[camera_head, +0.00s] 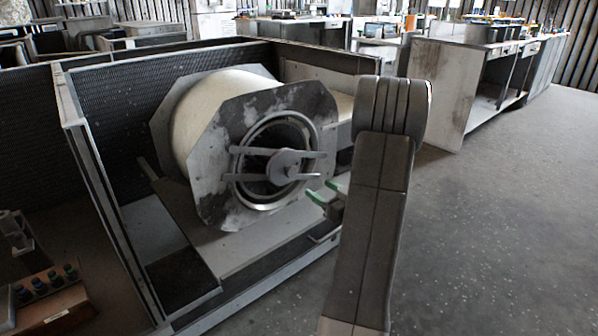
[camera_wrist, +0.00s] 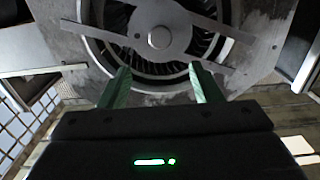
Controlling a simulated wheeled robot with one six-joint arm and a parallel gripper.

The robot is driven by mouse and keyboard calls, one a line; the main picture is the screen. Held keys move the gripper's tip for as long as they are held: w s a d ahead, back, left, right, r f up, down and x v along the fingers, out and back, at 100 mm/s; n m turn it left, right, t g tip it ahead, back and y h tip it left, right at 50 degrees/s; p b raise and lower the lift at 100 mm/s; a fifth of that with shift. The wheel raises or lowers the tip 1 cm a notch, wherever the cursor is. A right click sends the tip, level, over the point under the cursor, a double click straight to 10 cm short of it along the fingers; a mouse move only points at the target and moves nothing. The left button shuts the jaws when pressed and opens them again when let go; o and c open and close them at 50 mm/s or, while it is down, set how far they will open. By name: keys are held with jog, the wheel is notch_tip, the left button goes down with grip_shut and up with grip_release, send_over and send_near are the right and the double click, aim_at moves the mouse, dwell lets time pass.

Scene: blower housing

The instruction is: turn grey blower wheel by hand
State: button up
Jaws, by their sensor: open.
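The grey blower wheel (camera_head: 272,136) sits inside the round opening of the cream blower housing (camera_head: 190,120). Its dark vanes also show in the wrist view (camera_wrist: 200,46), behind a round hub (camera_wrist: 159,37) and flat crossing bars. The bars and hub hide part of the wheel. My gripper (camera_head: 328,197) has green fingers and is at the lower right of the opening in the head view. In the wrist view my gripper (camera_wrist: 160,72) is open, its two fingertips apart below the hub, with nothing between them. I cannot tell whether a fingertip touches the wheel or rim.
The housing has a stained octagonal front plate (camera_head: 215,195) and stands in an open-fronted metal cabinet (camera_head: 95,170) with side walls. A wooden box with knobs (camera_head: 50,300) is at lower left. Workbenches (camera_head: 440,85) stand behind at right. The floor (camera_head: 500,240) at right is clear.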

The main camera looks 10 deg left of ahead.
aim_at(293, 171)
jog(key=b+x, duration=0.2)
jog(key=x, duration=0.9)
jog(key=shift+w+a, duration=0.25)
jog(key=shift+a, duration=0.05)
grip_shut()
jog(key=shift+r+m+p, duration=0.1)
jog(key=shift+m+p, duration=0.2)
